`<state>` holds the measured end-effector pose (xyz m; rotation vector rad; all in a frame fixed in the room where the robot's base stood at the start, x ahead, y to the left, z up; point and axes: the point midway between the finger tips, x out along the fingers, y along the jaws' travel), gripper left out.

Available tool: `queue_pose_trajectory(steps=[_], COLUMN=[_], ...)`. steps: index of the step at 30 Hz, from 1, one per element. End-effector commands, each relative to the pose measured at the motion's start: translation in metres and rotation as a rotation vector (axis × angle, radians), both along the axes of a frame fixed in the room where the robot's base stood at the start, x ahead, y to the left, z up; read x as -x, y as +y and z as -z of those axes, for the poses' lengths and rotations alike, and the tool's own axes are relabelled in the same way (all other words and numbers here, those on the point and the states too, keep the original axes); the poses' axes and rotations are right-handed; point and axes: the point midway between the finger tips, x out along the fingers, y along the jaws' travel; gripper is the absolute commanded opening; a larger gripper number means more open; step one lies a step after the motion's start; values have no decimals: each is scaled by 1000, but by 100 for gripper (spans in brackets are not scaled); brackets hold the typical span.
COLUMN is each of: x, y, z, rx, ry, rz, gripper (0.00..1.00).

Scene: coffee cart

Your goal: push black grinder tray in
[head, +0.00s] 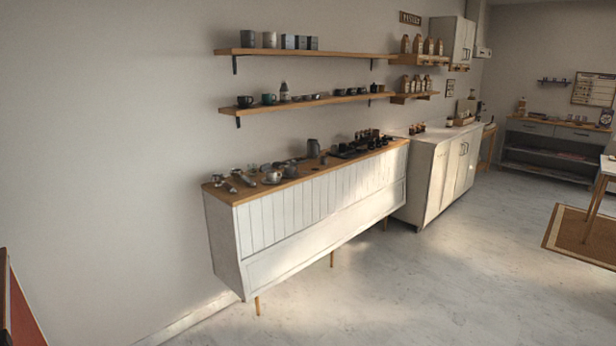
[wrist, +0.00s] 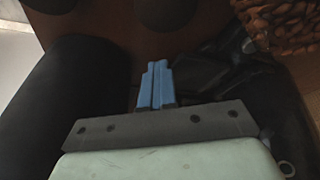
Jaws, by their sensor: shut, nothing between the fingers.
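My gripper (wrist: 157,68) shows in the wrist view with its two blue fingers pressed together and nothing between them. Dark shapes surround it: a large black rounded form (wrist: 62,105) on the left and a dark, glossy form (wrist: 215,75) on the right. I cannot tell which of these, if any, is the black grinder tray, or whether my fingers touch anything. In the head view the arm is not visible, and the tray cannot be picked out among the small dark items on the counter.
Brown coffee beans (wrist: 285,25) lie at the upper right of the wrist view, close to the dark form. A brown surface with dark round shapes (wrist: 165,12) is at the top. In the head view, a white counter with a wooden top (head: 222,192) stands below shelves (head: 300,53).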

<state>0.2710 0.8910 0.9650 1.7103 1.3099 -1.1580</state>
Motion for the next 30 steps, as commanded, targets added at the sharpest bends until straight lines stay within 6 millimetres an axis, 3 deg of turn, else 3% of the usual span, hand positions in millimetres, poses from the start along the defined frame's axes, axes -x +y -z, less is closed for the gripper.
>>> queue_pose_trajectory(steps=[30], x=[21], y=[23], z=[2], rx=[3], ry=[-2], rz=[-1], gripper=[0])
